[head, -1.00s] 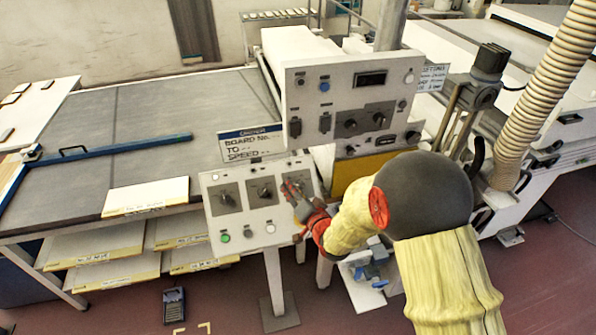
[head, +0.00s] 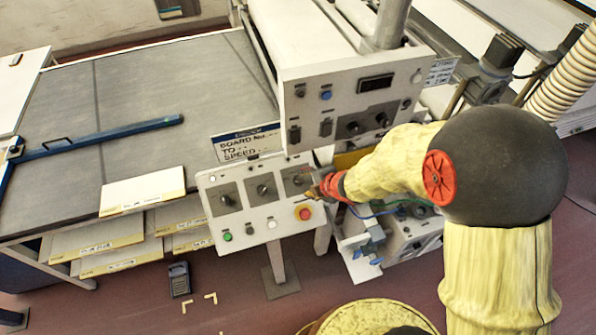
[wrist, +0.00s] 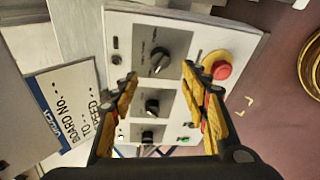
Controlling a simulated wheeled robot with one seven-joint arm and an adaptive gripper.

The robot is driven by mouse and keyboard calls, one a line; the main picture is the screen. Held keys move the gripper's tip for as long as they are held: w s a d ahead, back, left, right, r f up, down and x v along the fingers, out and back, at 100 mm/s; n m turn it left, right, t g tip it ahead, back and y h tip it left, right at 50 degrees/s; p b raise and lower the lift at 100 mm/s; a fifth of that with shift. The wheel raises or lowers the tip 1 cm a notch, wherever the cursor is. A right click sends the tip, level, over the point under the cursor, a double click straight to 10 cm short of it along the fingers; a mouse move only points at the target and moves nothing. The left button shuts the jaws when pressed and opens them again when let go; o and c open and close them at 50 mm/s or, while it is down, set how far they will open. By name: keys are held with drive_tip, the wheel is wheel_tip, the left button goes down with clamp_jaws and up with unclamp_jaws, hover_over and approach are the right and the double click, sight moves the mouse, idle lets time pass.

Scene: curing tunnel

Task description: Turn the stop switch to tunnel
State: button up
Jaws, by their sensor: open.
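A white sloped control panel (head: 235,232) carries three black rotary switches on grey plates: left (head: 226,200), middle (head: 262,190) and right (head: 297,180). I cannot read which one is the stop switch. My gripper (head: 314,191) is at the panel's right end, close to the right switch. In the wrist view my gripper (wrist: 160,74) is open and empty. The nearest switch knob (wrist: 159,62) shows between its fingertips, tilted on its plate. The other knobs (wrist: 152,105) (wrist: 147,137) line up behind it. I cannot tell whether the fingers touch anything.
A red mushroom button (head: 304,213) on yellow sits just below my gripper, beside green (head: 228,236) and white (head: 271,223) buttons. A taller control cabinet (head: 340,85) stands behind. A sign (head: 246,142) stands at the panel's back edge. A conveyor belt (head: 150,95) lies left.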

sight(300, 182)
drive_tip(key=x, duration=0.7)
drive_tip(key=shift+w+f, duration=0.15)
drive_tip(key=shift+f, duration=0.15)
drive_tip(key=c, duration=0.3)
drive_tip(key=c, duration=0.7)
drive_tip(key=shift+c, duration=0.6)
